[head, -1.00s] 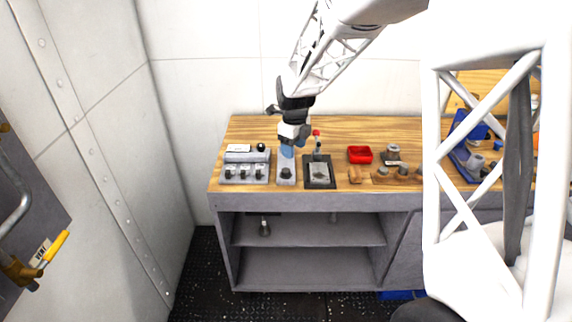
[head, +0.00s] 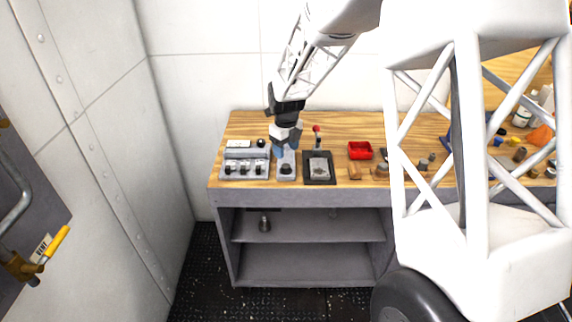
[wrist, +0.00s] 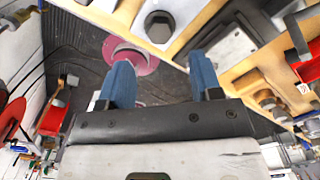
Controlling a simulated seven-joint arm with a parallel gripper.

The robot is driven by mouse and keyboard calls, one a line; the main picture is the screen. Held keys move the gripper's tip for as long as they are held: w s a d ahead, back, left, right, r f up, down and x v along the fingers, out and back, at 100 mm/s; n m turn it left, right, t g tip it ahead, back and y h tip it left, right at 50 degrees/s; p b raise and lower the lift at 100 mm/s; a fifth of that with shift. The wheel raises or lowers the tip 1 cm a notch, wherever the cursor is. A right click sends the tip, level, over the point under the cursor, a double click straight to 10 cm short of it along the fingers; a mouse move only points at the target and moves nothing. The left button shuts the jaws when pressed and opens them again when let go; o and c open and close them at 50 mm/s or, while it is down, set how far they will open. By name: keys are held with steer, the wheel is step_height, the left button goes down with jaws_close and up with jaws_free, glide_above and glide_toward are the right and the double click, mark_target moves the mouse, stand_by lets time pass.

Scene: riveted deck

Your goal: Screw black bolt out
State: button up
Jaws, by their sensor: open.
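The black bolt (head: 286,168) stands in a light grey plate (head: 286,179) near the front of the wooden bench. In the wrist view the bolt (wrist: 160,26) shows as a dark hexagonal head in a pale plate, ahead of the fingertips. My gripper (head: 285,151) hangs just above and behind the bolt, pointing down. Its two blue fingers are apart, with nothing between them in the wrist view (wrist: 162,70). The bolt is outside the fingers. The head view does not show the exact height gap.
A grey panel with several black switches (head: 246,166) is close on the left. A dark-framed plate (head: 319,169) and a red-tipped lever (head: 317,131) stand close on the right. A red tray (head: 360,150) and a small wooden block (head: 354,171) lie farther right.

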mark_target(286, 166)
steer(key=shift+f, duration=3.4)
steer(key=c, duration=0.9)
